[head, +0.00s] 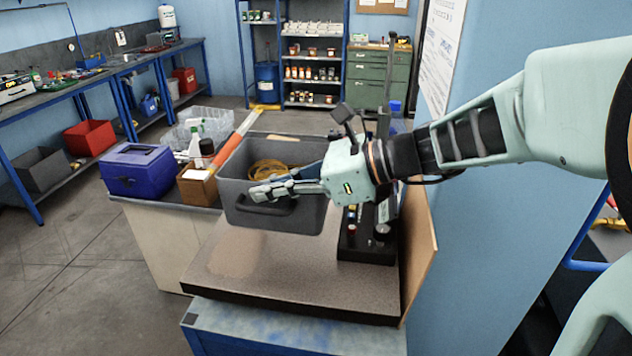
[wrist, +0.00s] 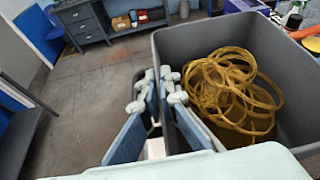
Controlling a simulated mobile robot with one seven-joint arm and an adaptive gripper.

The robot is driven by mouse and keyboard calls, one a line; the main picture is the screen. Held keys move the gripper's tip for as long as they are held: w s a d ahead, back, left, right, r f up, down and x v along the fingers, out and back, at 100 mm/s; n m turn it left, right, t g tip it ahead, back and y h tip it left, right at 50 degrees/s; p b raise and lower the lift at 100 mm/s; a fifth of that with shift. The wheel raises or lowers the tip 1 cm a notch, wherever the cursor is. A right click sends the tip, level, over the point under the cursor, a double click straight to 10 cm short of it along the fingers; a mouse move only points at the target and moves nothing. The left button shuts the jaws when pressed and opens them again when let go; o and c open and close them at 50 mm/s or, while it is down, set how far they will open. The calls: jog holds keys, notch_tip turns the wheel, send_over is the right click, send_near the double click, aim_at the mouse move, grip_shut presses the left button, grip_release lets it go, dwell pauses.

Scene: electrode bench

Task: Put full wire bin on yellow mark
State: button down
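The full wire bin (head: 310,212) is a grey open box with loops of yellow wire (head: 270,169) inside. It also shows on the right in the wrist view (wrist: 292,95), with the wire coils (wrist: 232,90) in it. My gripper (head: 262,190) is at the bin's near wall, just above its dark handle (head: 268,207). In the wrist view its two fingers (wrist: 163,84) are close together on the bin's edge or handle and look shut on it. The bin looks upright; I cannot tell whether its base touches the slab. I cannot make out a yellow mark clearly.
A speckled slab (head: 290,275) lies in front of the bin, its front part clear. A black device (head: 368,247) stands on its right. A blue box (head: 138,171), a brown box (head: 197,188) and an orange-and-white strip (head: 232,146) are left of the bin.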

notch_tip(320, 180, down, 9)
jog(key=shift+f, duration=0.2)
dwell(0.3)
jog(key=shift+f, duration=0.1)
jog(key=c, duration=2.2)
grip_release()
jog(key=shift+s, duration=0.1)
jog(key=shift+o, duration=0.2)
